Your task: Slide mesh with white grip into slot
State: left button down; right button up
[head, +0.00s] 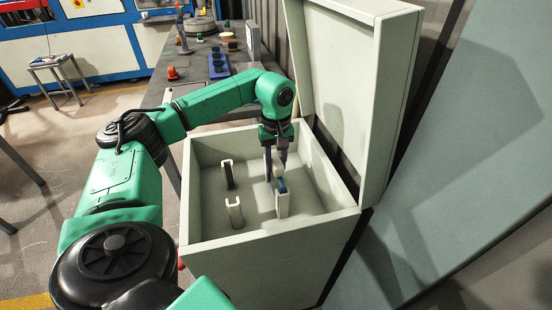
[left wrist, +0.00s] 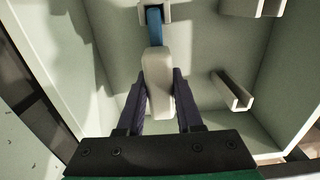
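The mesh piece is a narrow blue strip (left wrist: 155,30) with a chunky white grip (left wrist: 157,85). My left gripper (left wrist: 159,90) has its two dark fingers on either side of the white grip and appears shut on it. In the head view my left gripper (head: 275,165) points down into a pale open box (head: 270,235). The blue part (head: 280,185) is at the top of the right-hand white slot holder (head: 282,204). In the left wrist view its far end lies between that holder's walls (left wrist: 155,13); how deep it sits I cannot tell. My right gripper is not in view.
Two other white slot holders, one farther back (head: 228,174) and one in front (head: 234,213), stand empty in the box. The raised lid (head: 360,90) rises on the right. A grey workbench (head: 205,65) with small items is behind.

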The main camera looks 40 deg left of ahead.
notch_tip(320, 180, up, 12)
jog(key=p, duration=1.1)
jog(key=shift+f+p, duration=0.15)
jog(key=shift+p, duration=0.2)
